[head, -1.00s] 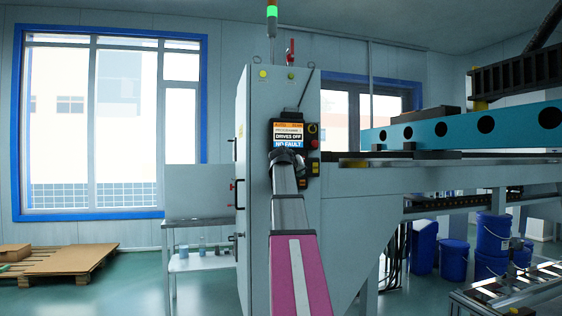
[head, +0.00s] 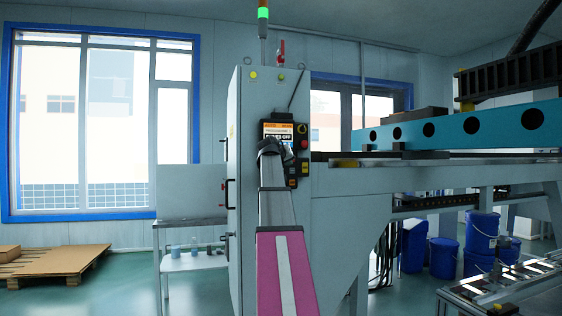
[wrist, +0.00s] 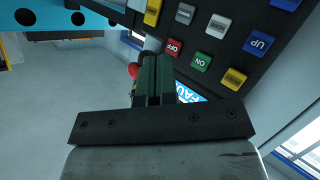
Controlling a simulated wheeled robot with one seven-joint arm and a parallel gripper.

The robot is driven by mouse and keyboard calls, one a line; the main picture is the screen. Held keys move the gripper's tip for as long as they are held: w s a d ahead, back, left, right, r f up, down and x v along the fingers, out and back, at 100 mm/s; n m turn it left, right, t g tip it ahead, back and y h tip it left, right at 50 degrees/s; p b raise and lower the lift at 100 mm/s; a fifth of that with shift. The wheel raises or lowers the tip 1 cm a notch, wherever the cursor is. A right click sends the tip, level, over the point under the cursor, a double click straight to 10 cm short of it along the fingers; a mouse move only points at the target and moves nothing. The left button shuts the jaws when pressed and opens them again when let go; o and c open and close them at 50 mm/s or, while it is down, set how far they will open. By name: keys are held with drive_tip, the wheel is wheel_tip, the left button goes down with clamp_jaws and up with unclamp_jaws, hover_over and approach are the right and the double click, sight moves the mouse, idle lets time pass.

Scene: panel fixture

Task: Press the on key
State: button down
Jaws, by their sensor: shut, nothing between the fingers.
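The on key (wrist: 201,61) is a green button marked ON on the dark key panel, in the upper right part of the wrist view. A red OFF key (wrist: 174,46) is beside it, to its upper left. My gripper (wrist: 154,64) is shut and empty, its fingertips to the left of the on key in the picture and apart from it. In the head view my gripper (head: 269,147) is in front of the control panel, covering the lower part of its screen (head: 278,129). The on key cannot be made out there.
Other keys surround the on key: a blue UP key (wrist: 259,42), a yellow key (wrist: 234,79) and a white key (wrist: 218,26). A red knob (wrist: 132,70) shows just behind the fingers. The panel is on a grey cabinet (head: 245,100) beside a long machine bed.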

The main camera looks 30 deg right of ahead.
drive_tip(key=w+d, duration=0.1)
drive_tip(key=w, duration=0.6)
drive_tip(key=shift+d, duration=0.35)
drive_tip(key=shift+w, duration=0.15)
idle(1.6)
drive_tip(key=shift+w+d, duration=0.1)
drive_tip(key=shift+w, duration=0.2)
drive_tip(key=shift+w+d, duration=0.1)
drive_tip(key=shift+w, duration=0.3)
idle(0.7)
drive_tip(key=shift+s, duration=0.1)
drive_tip(key=shift+s+a, duration=0.2)
drive_tip(key=shift+s, duration=0.5)
drive_tip(key=s, duration=0.2)
drive_tip(key=s+a, duration=0.1)
drive_tip(key=s, duration=0.2)
drive_tip(key=shift+a, duration=0.1)
idle(0.5)
